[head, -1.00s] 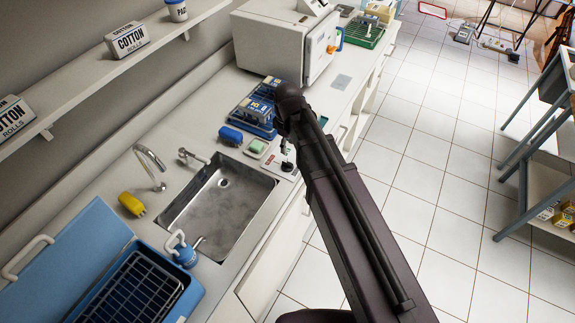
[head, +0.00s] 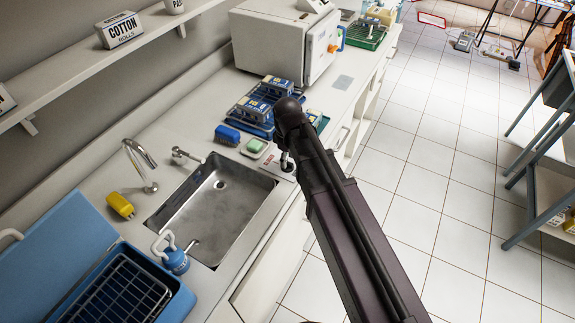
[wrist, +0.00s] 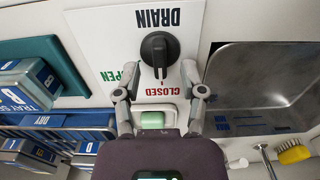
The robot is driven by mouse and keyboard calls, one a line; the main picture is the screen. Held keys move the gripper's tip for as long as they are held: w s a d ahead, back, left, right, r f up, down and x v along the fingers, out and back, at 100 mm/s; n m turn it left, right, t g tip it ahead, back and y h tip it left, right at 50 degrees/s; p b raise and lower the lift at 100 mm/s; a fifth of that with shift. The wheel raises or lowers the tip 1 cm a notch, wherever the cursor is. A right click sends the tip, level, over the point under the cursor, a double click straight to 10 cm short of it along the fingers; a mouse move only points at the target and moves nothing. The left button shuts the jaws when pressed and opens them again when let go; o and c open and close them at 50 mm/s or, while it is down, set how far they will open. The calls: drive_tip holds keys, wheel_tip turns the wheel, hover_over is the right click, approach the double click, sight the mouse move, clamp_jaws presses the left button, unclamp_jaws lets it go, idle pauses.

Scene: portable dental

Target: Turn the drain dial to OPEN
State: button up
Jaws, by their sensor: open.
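The drain dial (wrist: 158,50) is a black round knob on a white panel (wrist: 105,30) marked DRAIN, upside down in the wrist view. A small red mark at the knob lines up with the red word CLOSED. The green word OPEN is to the left of it. My gripper (wrist: 158,88) is open, its two fingertips apart on either side of the word CLOSED, just short of the knob. I cannot tell that it touches the knob. In the head view my arm hides most of the panel, and the knob (head: 285,164) shows only in part.
The steel sink (head: 225,205) lies beside the panel. A green soap bar in a dish (head: 254,147), a blue brush (head: 227,135) and blue trays with boxes (head: 262,108) stand close by. A yellow brush (head: 120,205) and a blue jug (head: 174,258) flank the sink.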

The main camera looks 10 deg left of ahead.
drive_tip(key=shift+f+b, duration=0.5)
drive_tip(key=shift+f, duration=0.2)
clamp_jaws()
